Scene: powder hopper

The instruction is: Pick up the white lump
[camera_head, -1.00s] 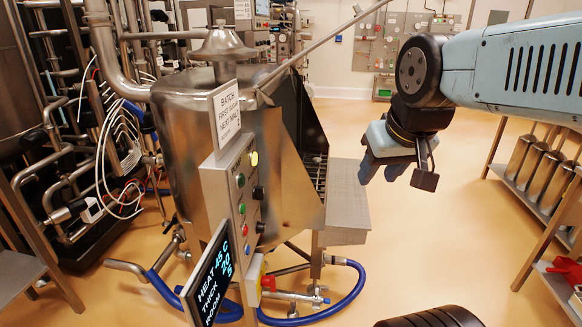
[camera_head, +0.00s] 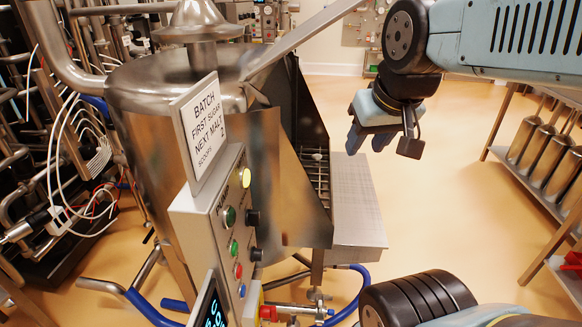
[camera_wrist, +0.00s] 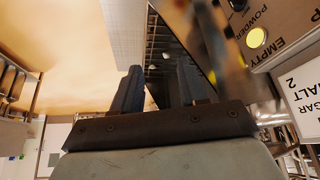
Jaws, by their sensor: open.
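A small pale lump (camera_head: 317,155) shows at the metal grate inside the open hopper (camera_head: 284,190), partly hidden behind the hopper's side plate. A small pale spot between the fingers in the wrist view (camera_wrist: 165,57) may be the same lump; it is too small to be sure. My gripper (camera_head: 368,142) is open and empty, to the right of the hopper opening and apart from it. In the wrist view my two dark fingers (camera_wrist: 157,85) stand apart, with the grate beyond them.
A steel shelf (camera_head: 357,200) juts out at the hopper's right side. A control panel (camera_head: 225,225) with buttons and a batch sign (camera_head: 203,125) stand in front. A blue hose (camera_head: 352,290) lies below. A rack with steel canisters (camera_head: 540,140) is at the right. Floor between is clear.

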